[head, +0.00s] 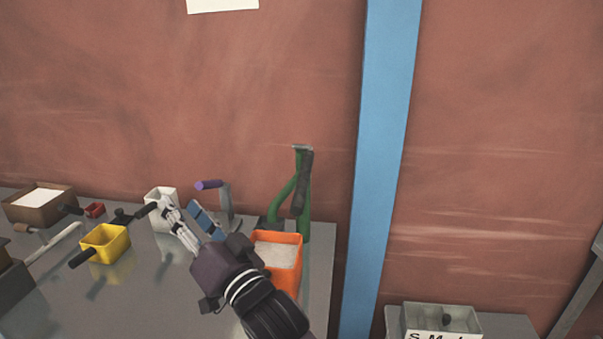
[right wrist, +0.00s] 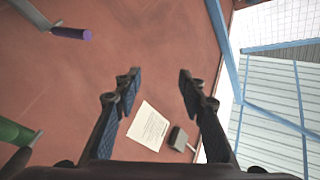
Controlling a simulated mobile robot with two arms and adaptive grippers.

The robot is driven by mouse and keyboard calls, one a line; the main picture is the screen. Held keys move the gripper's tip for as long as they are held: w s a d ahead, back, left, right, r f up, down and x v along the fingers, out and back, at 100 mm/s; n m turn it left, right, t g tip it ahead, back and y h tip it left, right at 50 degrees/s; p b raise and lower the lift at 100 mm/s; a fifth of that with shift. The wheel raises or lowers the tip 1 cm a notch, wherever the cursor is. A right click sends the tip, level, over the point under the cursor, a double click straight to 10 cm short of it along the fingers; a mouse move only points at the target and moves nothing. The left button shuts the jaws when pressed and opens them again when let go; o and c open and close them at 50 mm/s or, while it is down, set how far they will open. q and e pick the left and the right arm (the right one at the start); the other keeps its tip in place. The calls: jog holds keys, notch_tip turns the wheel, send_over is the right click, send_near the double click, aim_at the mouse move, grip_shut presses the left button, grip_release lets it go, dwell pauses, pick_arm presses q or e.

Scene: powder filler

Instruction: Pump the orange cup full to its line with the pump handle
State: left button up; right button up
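The orange cup (head: 290,280) stands near the right edge of the bench, with white powder inside; my right arm partly covers its left side. Its fill line cannot be made out. Behind it stands a green pump (head: 304,222) with a dark bar (head: 302,182) at its top, which looks like the pump handle. The pump's green part also shows at the left of the right wrist view (right wrist: 14,131). My right gripper (head: 184,208) is open and empty, left of the cup and pump. In the right wrist view its fingers (right wrist: 158,88) are apart with nothing between them. My left gripper is not in view.
A purple-gripped lever (head: 209,184) stands behind my right gripper. A white cup (head: 158,194), a yellow cup (head: 103,245) and a brown box (head: 38,206) of white powder are on the left. A blue post (head: 382,170) rises right of the bench (head: 322,250).

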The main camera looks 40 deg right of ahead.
aim_at(297, 210)
jog(key=s+d+m+g+h+p, duration=0.1)
jog(key=s+d+g+h, duration=0.1)
jog(key=d+h, duration=0.2)
jog(key=s+d+m+g+h+p, duration=0.2)
jog(key=d+h, duration=0.3)
jog(key=d, duration=0.4)
jog(key=s+d+m+g+h+p, duration=0.1)
jog(key=s+d+m+g+h, duration=0.1)
jog(key=d+g+h, duration=0.2)
jog(key=shift+s+d+r+h, duration=0.2)
jog(key=shift+d, duration=0.45)
jog(key=shift+s+d+r+h, duration=0.15)
jog(key=shift+d+h, duration=0.05)
jog(key=shift+d, duration=0.45)
jog(key=shift+g, duration=0.3)
jog(key=f+b, duration=0.2)
jog(key=f, duration=0.1)
jog(key=f+b, duration=0.1)
jog(key=b, duration=0.1)
jog(key=shift+s+d+f, duration=0.2)
jog(key=shift+s+d, duration=0.05)
jog(key=shift+d, duration=0.05)
jog(key=p+x, duration=0.2)
jog(key=x, duration=0.6)
jog(key=shift+s+r+p, duration=0.1)
jog(key=shift+s+p, duration=0.05)
jog(key=shift+p, duration=0.15)
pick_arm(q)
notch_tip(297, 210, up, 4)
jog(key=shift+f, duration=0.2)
